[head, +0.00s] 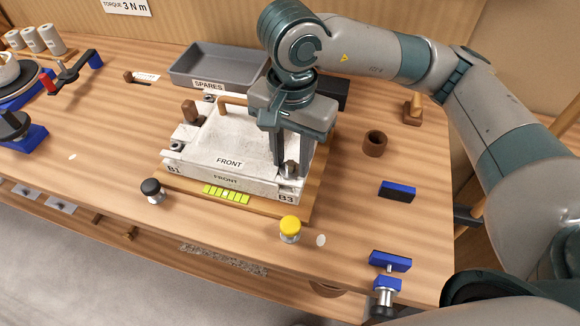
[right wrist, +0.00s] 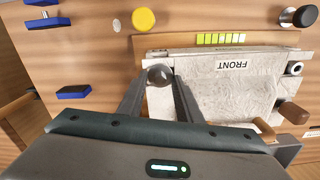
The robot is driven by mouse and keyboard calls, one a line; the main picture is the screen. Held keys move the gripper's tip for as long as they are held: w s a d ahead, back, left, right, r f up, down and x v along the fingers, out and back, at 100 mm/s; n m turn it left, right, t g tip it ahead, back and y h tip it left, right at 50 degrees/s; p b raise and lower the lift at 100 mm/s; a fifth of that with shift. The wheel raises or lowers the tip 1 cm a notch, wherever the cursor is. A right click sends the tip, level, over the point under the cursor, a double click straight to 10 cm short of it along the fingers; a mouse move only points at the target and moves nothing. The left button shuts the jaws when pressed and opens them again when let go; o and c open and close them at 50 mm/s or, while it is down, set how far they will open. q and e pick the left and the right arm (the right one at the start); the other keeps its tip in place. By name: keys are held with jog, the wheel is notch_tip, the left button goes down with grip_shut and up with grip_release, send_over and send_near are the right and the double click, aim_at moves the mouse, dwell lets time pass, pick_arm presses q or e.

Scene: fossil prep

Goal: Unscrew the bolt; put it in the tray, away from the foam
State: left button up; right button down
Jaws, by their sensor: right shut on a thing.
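A white block marked FRONT (head: 220,140) lies on a wooden board, with corners labelled B1 and B3. My right gripper (head: 289,172) points down at the B3 corner, its fingers on either side of a dark bolt (head: 291,168). The bolt's round head also shows between the fingertips in the right wrist view (right wrist: 160,75). The bolt still stands at the block's corner; how far it is threaded in I cannot tell. The grey tray marked SPARES (head: 186,77) is behind the block and looks empty where visible. I cannot make out any foam. My left gripper is out of view.
A black knob (head: 152,189) and a yellow knob (head: 290,227) stand in front of the board. A brown cup (head: 375,143) and a blue-black block (head: 397,191) are to the right. A wooden handle (head: 233,103) and a brown peg (head: 191,111) rise from the block.

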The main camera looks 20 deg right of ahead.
aim_at(291, 162)
jog(key=shift+n, duration=1)
jog(key=shift+r+b, duration=0.3)
jog(key=shift+r, duration=0.1)
jog(key=shift+r, duration=0.3)
jog(key=shift+r, duration=0.15)
jog(key=shift+r, duration=1.85)
